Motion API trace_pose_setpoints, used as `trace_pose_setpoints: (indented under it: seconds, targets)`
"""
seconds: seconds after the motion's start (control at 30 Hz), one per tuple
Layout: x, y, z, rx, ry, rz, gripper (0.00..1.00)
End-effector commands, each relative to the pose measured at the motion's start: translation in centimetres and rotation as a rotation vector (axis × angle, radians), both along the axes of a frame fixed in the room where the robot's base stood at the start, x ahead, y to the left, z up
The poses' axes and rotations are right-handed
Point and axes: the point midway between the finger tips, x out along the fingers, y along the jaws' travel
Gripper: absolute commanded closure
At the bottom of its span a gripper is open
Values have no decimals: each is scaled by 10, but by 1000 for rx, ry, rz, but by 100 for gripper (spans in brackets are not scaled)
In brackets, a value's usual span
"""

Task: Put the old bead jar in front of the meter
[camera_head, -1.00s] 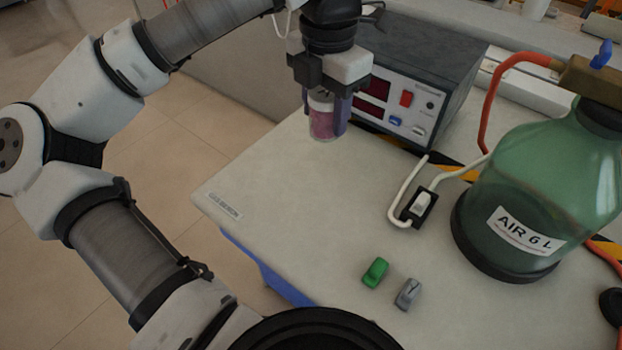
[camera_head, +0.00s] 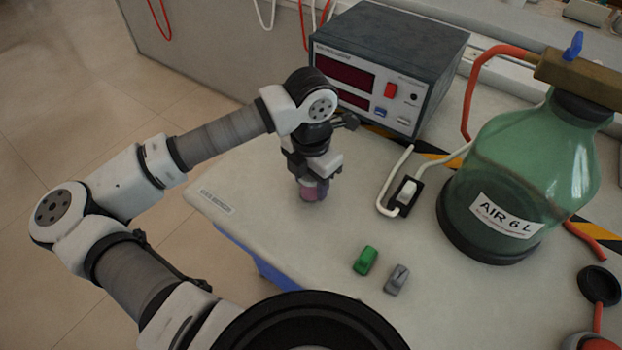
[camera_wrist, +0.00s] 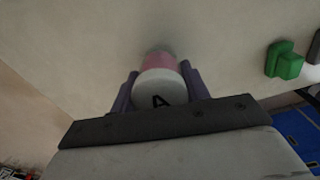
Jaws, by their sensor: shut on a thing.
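The bead jar (camera_head: 311,192) is small, with pink contents, and sits between the fingers of my gripper (camera_head: 313,184). In the wrist view the jar's pale lid (camera_wrist: 160,92) carries a black letter A, and the purple-grey fingers of my gripper (camera_wrist: 160,95) close on both sides of it. The jar is upright, at or very near the table top; I cannot tell whether it touches. The meter (camera_head: 385,65) is a dark grey box with red displays, standing behind the jar. The jar is in front of its panel, with bare table between.
A green bottle (camera_head: 540,165) labelled AIR 6 L stands to the right. A white switch (camera_head: 406,193) with a cable lies between it and the jar. A green block (camera_head: 365,260) and a grey block (camera_head: 396,279) lie nearer me. The table's left edge (camera_head: 215,222) is close.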

Motion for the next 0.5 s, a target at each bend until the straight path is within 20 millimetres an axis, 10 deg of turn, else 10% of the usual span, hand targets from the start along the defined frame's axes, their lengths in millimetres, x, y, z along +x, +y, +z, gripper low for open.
trace_pose_setpoints:
  seconds: [0.5]
  targets:
    - [0,0,-13,0,-1,-1,79]
